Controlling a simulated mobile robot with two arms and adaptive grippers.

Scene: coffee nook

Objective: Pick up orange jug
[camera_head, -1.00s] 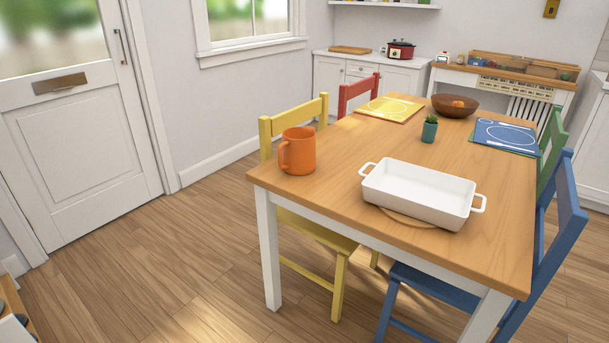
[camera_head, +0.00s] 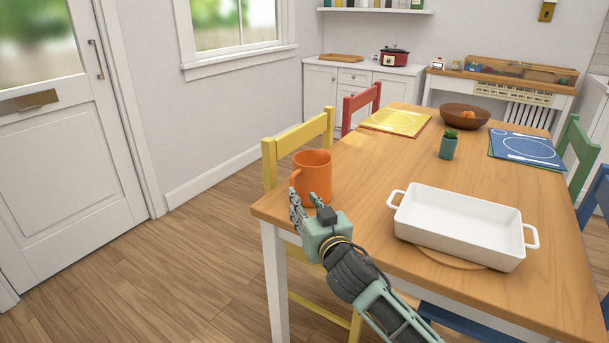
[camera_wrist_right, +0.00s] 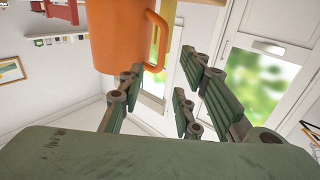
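The orange jug (camera_head: 313,172) stands upright on the near left corner of the wooden table. Its handle faces left in the head view. My right gripper (camera_head: 305,200) is at the table's edge, low in front of the jug on its handle side. In the right wrist view, the jug (camera_wrist_right: 118,38) fills the upper left, and its handle lies in line with the gap between my spread fingers (camera_wrist_right: 162,82). The gripper is open and empty; I cannot tell whether a finger touches the jug. My left gripper is not in view.
A white baking dish (camera_head: 460,221) sits on the table (camera_head: 377,185) to the right of my gripper. A yellow chair (camera_head: 300,140) stands behind the jug's corner. A small potted plant (camera_head: 448,146), a brown bowl (camera_head: 465,116) and place mats are farther back.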

